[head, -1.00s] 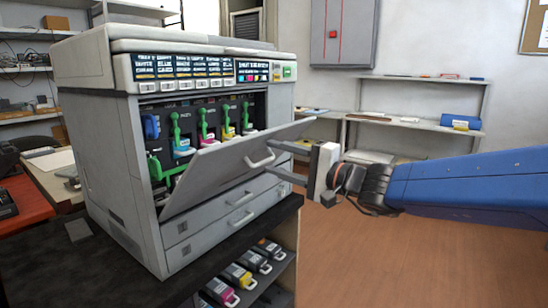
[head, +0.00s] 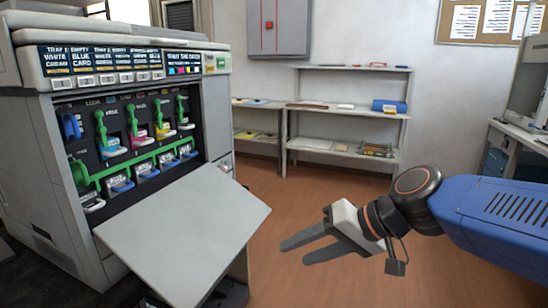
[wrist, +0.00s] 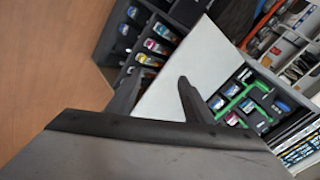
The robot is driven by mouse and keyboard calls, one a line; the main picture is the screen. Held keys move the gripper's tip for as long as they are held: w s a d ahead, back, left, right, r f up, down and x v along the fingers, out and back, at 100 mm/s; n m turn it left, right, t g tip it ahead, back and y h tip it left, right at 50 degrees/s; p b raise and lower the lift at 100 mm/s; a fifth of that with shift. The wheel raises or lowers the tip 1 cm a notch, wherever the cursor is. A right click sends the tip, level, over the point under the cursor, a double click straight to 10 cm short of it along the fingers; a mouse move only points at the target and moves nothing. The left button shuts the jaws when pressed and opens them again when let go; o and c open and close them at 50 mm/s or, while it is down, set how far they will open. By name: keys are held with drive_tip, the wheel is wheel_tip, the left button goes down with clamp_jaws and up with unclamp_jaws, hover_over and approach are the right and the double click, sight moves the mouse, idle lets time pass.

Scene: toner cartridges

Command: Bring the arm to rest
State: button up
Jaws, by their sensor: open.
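My gripper (head: 308,246) is open and empty in the head view, held in the air to the right of the printer (head: 125,120). Its two grey fingers point left toward the printer's lowered front door (head: 185,235), with a gap between. The door hangs open and shows green levers (head: 102,128) and several coloured cartridges (head: 140,138) inside. In the wrist view the two dark fingers (wrist: 155,98) are spread, with the pale door (wrist: 190,65) beyond them and nothing between them.
A shelf unit (head: 345,108) with a blue roll (head: 389,106) stands at the back wall. A grey wall cabinet (head: 290,27) hangs above. A desk (head: 520,130) is at the far right. The floor between is clear. Spare cartridges (wrist: 155,47) sit under the printer in the wrist view.

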drive_tip(key=s+d+f+h, duration=0.3)
drive_tip(key=d, duration=0.4)
drive_tip(key=s+d+f+h, duration=0.3)
drive_tip(key=d, duration=0.5)
drive_tip(key=s+d+f+h, duration=0.3)
drive_tip(key=d+f, duration=0.1)
drive_tip(key=d, duration=0.3)
drive_tip(key=shift+s+d+m+t, duration=0.15)
drive_tip(key=shift+d+m+t, duration=0.15)
drive_tip(key=shift+d+t, duration=0.1)
drive_tip(key=shift+a, duration=0.1)
